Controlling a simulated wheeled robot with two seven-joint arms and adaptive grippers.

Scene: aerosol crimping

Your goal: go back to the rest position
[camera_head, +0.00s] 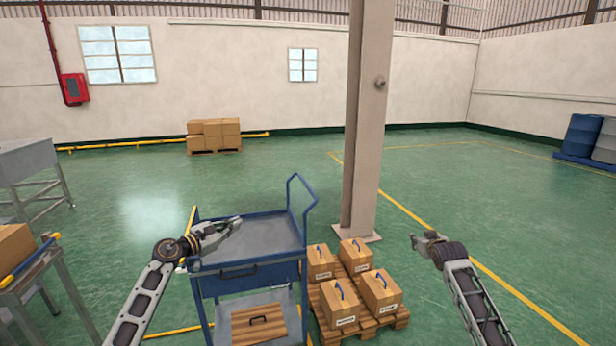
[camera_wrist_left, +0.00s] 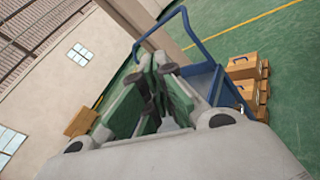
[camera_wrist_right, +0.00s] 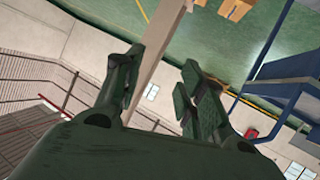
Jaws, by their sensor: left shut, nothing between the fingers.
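My left gripper (camera_head: 236,222) is over the left part of the blue cart (camera_head: 250,272), pointing right, above its grey top tray. In the left wrist view its fingers (camera_wrist_left: 163,68) are close together with nothing held. My right gripper (camera_head: 416,240) is held up to the right of the pallet of boxes, in front of the open green floor. In the right wrist view its fingers (camera_wrist_right: 160,88) stand apart, with nothing between them. Both arms reach in from the bottom of the head view.
Several cartons with blue handles (camera_head: 380,290) sit on a wooden pallet (camera_head: 400,320) beside the cart. A pillar (camera_head: 366,120) rises behind them. Grey tables (camera_head: 40,165) stand at the left, one bearing a carton (camera_head: 14,246). Open floor lies to the right.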

